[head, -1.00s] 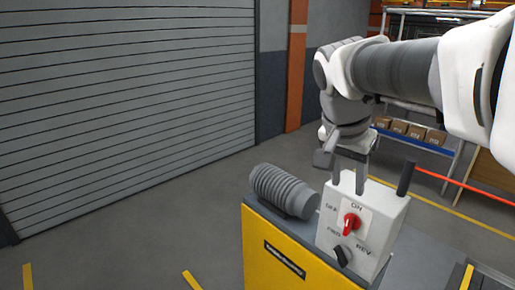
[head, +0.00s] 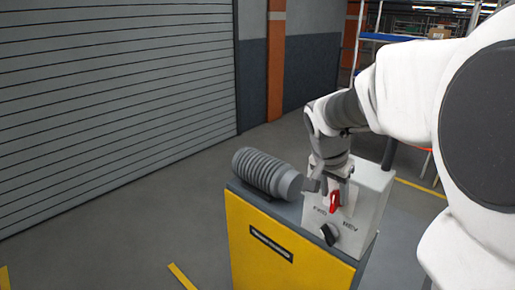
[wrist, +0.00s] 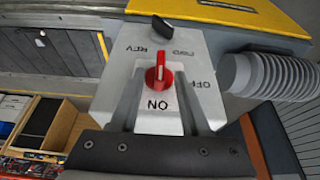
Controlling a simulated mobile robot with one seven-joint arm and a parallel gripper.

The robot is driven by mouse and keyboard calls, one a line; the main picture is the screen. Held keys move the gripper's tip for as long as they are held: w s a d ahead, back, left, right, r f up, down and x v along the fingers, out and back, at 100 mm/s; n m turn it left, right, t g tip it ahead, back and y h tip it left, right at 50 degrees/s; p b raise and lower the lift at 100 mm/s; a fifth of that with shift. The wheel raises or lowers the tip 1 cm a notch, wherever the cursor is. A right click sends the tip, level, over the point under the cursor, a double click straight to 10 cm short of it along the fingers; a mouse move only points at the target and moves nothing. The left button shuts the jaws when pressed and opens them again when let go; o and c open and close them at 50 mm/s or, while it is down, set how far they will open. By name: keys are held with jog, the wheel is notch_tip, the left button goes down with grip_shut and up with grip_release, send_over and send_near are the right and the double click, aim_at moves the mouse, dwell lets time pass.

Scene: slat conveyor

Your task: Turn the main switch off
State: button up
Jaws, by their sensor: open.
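The main switch is a red knob (head: 335,203) on the sloped face of a light grey control box (head: 371,200). In the wrist view the red knob (wrist: 158,76) has its handle lined up with the ON label; OFF is printed to its right. My gripper (head: 334,198) is open at the box, with the fingers on either side of the knob. In the wrist view the gripper (wrist: 160,88) fingers straddle the knob with space at both sides. I cannot tell whether they touch the box face. ON and OFF are hidden in the head view.
A black selector knob (head: 328,234) marked FWD and REV sits below the red one. A ribbed grey motor (head: 268,174) lies left of the box on the yellow conveyor end (head: 262,235). The floor to the left, before the shutter (head: 110,100), is free.

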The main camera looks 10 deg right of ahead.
jog(key=shift+x, duration=1.1)
grip_shut()
